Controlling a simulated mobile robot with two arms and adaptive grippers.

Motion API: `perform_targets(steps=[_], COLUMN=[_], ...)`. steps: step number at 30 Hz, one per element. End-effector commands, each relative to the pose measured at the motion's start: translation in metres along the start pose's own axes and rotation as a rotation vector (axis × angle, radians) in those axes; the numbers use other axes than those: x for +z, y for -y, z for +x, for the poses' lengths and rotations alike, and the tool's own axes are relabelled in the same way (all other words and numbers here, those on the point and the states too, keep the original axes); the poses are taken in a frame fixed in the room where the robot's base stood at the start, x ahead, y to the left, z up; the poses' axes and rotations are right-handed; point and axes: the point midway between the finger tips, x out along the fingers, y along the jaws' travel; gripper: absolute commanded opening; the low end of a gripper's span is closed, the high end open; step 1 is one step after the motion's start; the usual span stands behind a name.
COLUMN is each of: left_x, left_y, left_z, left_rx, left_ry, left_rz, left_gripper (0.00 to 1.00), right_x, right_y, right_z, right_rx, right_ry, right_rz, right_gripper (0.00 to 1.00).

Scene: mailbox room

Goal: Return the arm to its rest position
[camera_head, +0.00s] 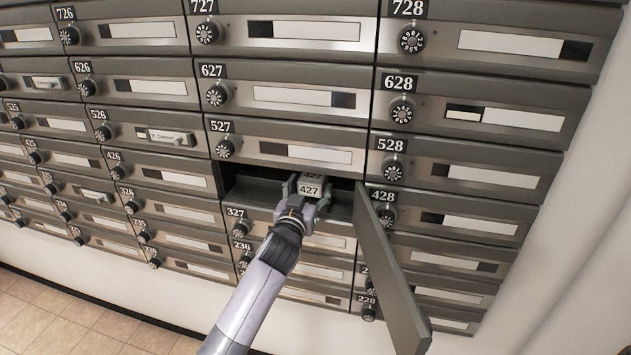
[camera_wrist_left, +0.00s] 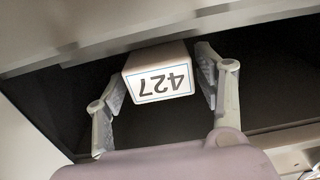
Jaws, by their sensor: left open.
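My left gripper (camera_head: 309,187) reaches into an open mailbox compartment (camera_head: 255,187) in the wall of boxes. It is open, with its fingers on either side of a small pale box labelled 427 (camera_head: 311,189). In the left wrist view the box (camera_wrist_left: 157,72) shows upside down between the spread fingers of the gripper (camera_wrist_left: 160,85), with a dark gap on each side. The box is inside the dark compartment (camera_wrist_left: 265,85). My left arm comes up from the bottom of the head view. My right gripper does not show.
The compartment's door (camera_head: 390,275) hangs open to the right of my arm and sticks out toward me. Shut mailboxes with numbered dials, such as 428 (camera_head: 455,215) and 527 (camera_head: 290,148), surround it. A tiled floor (camera_head: 75,320) shows at lower left.

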Motion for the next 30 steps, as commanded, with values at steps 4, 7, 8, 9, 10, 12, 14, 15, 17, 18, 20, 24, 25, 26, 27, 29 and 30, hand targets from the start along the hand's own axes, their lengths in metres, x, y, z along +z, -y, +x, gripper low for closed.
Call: perform_targets(steps=[4, 7, 8, 9, 10, 12, 14, 15, 17, 18, 20, 24, 25, 26, 27, 29, 30], left_x=[0.0001, 0.0, 0.0, 0.0, 0.0, 0.0, 0.0001, 0.0001, 0.0001, 0.0001, 0.0002, 0.0002, 0.0003, 0.0003, 0.0003, 0.0003, 0.0003], left_y=[0.0, 0.0, 0.0, 0.0, 0.0001, 0.0001, 0.0001, 0.0001, 0.0001, 0.0001, 0.0002, 0.0002, 0.0002, 0.0002, 0.0002, 0.0002, 0.0002], left_z=[0.001, 0.0009, 0.0009, 0.0009, 0.0008, 0.0008, 0.0008, 0.0007, 0.0007, 0.0007, 0.0007, 0.0007, 0.0007, 0.0007, 0.0007, 0.0007, 0.0006], left_rx=[0.0, 0.0, 0.0, 0.0, 0.0, 0.0, 0.0, 0.0, 0.0, 0.0, 0.0, 0.0, 0.0, 0.0, 0.0, 0.0, 0.0], left_ry=[0.001, 0.001, 0.001, 0.0, 0.0, 0.001, 0.001, 0.001, 0.001, 0.001, 0.001, 0.001, 0.001, 0.001, 0.001, 0.001, 0.001], left_rz=[-0.001, -0.001, 0.0, 0.0, 0.0, 0.0, 0.0, 0.0, 0.0, 0.0, 0.0, 0.0, 0.0, 0.0, 0.0, 0.0, 0.0], left_gripper=[0.63, 0.63, 0.63, 0.62, 0.6, 0.55, 0.51, 0.49, 0.45, 0.42, 0.38, 0.29, 0.27, 0.25, 0.25, 0.25, 0.24], right_x=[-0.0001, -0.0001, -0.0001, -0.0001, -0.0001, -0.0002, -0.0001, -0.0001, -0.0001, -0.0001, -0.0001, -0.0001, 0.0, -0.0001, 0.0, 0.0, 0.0], right_y=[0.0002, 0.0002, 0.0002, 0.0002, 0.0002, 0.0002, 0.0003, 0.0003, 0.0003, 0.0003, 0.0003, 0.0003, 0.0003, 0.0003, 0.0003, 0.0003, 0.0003], right_z=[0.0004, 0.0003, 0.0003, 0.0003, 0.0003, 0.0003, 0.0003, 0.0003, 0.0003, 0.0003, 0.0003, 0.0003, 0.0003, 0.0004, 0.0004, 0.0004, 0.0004], right_rx=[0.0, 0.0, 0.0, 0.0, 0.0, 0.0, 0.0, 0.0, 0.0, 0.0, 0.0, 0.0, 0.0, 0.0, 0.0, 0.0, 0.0], right_ry=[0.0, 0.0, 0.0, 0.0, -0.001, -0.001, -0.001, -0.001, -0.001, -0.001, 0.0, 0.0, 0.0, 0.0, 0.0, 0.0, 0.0], right_rz=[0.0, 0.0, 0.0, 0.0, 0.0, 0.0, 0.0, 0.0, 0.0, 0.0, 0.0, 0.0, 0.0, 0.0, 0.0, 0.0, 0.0], right_gripper=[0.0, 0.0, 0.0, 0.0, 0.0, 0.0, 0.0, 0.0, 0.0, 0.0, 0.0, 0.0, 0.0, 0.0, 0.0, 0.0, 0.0])
